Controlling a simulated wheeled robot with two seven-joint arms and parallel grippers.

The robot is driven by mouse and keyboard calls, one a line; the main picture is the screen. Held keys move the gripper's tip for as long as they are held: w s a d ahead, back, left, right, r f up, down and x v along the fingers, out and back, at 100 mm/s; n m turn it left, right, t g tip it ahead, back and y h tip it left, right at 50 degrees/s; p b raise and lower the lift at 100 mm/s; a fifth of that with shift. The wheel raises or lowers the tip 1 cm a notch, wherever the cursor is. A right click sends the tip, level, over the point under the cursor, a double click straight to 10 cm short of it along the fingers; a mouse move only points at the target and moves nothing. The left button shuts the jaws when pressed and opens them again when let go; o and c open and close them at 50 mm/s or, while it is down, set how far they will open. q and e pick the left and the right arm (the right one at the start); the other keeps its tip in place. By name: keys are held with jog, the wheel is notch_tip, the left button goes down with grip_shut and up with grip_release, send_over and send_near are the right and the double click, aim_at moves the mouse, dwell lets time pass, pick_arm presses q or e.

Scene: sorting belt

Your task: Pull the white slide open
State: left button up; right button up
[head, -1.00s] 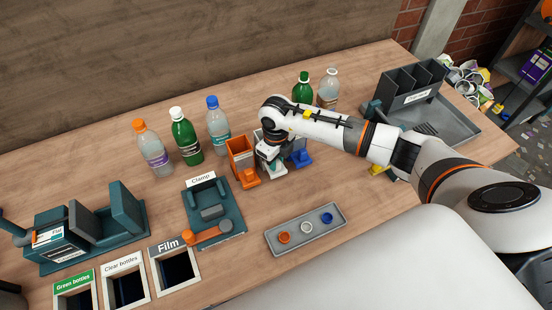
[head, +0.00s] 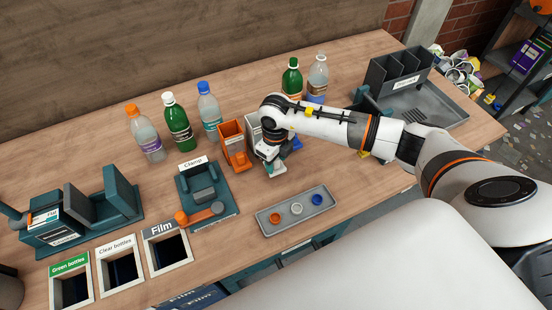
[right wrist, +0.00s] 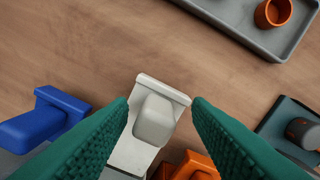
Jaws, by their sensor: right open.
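The white slide (right wrist: 151,119) shows in the right wrist view as a pale plate with a raised knob, between the two green fingers of my right gripper (right wrist: 160,112). The fingers are open, one on each side of the knob, with no clear contact. In the head view my right gripper (head: 270,158) points down over the front of the white slide (head: 277,170) and hides much of it and its dispenser. The orange dispenser (head: 232,139) stands just left of it, and the blue slide (head: 297,143) is to the right, partly behind my arm. My left gripper is not in view.
A grey tray (head: 270,231) with orange, white and blue caps lies in front. The clamp fixture (head: 222,207) is to the left. Several bottles (head: 177,131) stand behind. Bare table lies between the dispensers and the tray.

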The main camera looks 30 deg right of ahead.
jog(key=shift+w+r, duration=0.1)
jog(key=shift+r, duration=0.3)
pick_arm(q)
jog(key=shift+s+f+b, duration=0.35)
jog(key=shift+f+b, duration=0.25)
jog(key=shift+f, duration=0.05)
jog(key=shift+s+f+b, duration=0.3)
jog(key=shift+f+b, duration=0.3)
pick_arm(e)
notch_tip(320, 180, up, 11)
jog(key=shift+s, duration=0.2)
